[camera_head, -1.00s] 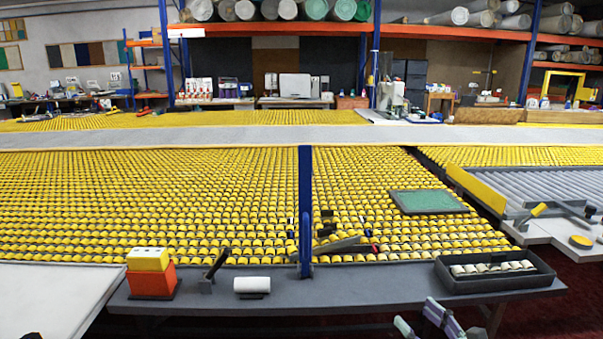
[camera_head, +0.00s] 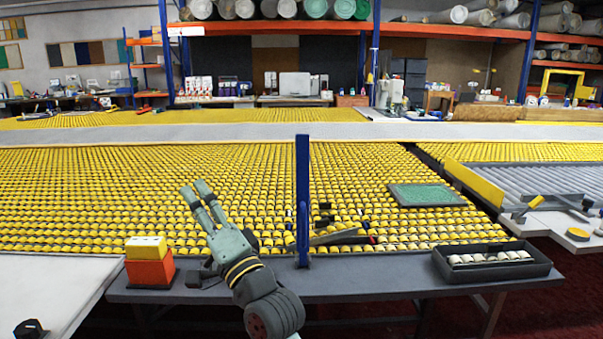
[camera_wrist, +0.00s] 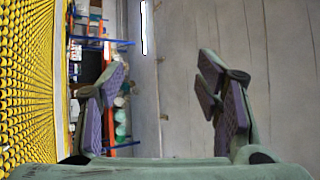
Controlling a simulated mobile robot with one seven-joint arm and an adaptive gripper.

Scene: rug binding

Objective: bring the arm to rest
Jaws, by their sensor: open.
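My gripper (camera_head: 199,196) is raised above the near part of the yellow roller table (camera_head: 90,190), pointing up and away from me. It is open and nothing shows between its fingers. In the wrist view my gripper (camera_wrist: 160,90) also stands open, its two dark-padded fingers well apart, with shelving and a grey wall behind. My forearm crosses in front of the dark grey bench and hides part of its top.
On the grey bench (camera_head: 400,284) stand an orange and yellow block (camera_head: 149,262), a blue post (camera_head: 303,200) and a black tray (camera_head: 490,270) with white rolls. A green framed pad (camera_head: 426,195) lies on the rollers. A pale table (camera_head: 45,290) is at left.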

